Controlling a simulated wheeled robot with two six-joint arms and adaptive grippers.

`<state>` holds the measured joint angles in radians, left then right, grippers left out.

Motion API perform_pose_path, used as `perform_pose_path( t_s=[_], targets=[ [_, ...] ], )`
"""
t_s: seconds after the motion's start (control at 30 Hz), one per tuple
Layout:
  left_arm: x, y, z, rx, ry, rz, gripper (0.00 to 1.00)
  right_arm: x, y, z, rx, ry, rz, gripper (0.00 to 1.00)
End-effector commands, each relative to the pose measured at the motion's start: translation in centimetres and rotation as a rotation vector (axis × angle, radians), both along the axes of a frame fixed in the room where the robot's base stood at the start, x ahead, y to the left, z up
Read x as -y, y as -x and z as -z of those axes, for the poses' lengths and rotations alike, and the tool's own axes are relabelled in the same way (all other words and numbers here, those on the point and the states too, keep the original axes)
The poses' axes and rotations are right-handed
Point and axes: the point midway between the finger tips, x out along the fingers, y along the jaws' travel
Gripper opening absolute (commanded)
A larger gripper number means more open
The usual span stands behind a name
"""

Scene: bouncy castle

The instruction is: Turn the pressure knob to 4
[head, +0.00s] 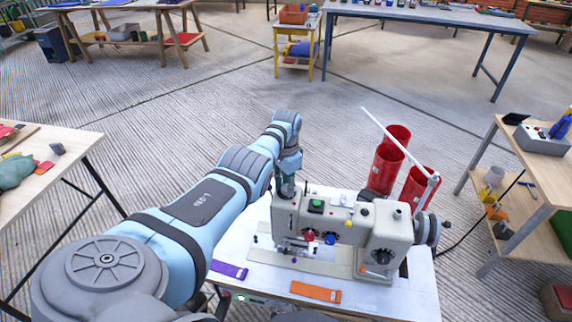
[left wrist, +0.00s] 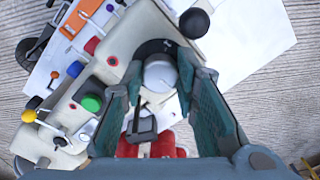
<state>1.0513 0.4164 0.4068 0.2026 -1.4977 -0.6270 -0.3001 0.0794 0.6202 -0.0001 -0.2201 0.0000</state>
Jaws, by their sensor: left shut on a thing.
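The cream sewing machine (head: 345,224) stands on a white-topped table. My left arm reaches over to the machine's left end, and my left gripper (head: 287,187) is at its top there. In the left wrist view, the gripper (left wrist: 161,70) has its two fingers on either side of a round silver-grey knob (left wrist: 159,76), taken as the pressure knob, and is shut on it. A black dial plate (left wrist: 156,47) shows behind the knob. I cannot read any numbers or the setting. In the head view the knob is hidden by the gripper. My right gripper is not in view.
A green button (head: 316,206), red knob (head: 309,236), blue knob (head: 330,238) and black dial (head: 381,257) are on the machine. Red cylinders (head: 385,168) stand behind. An orange strip (head: 315,292) lies in front.

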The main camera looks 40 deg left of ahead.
Motion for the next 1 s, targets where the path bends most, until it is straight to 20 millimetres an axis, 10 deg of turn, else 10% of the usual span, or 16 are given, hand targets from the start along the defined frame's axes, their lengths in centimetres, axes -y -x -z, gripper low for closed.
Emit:
perform_pose_path(
  t_s=[1.0],
  targets=[
    [-0.09,-0.13,-0.01,0.001,0.0,0.916,0.0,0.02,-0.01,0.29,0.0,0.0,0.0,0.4]
  ],
)
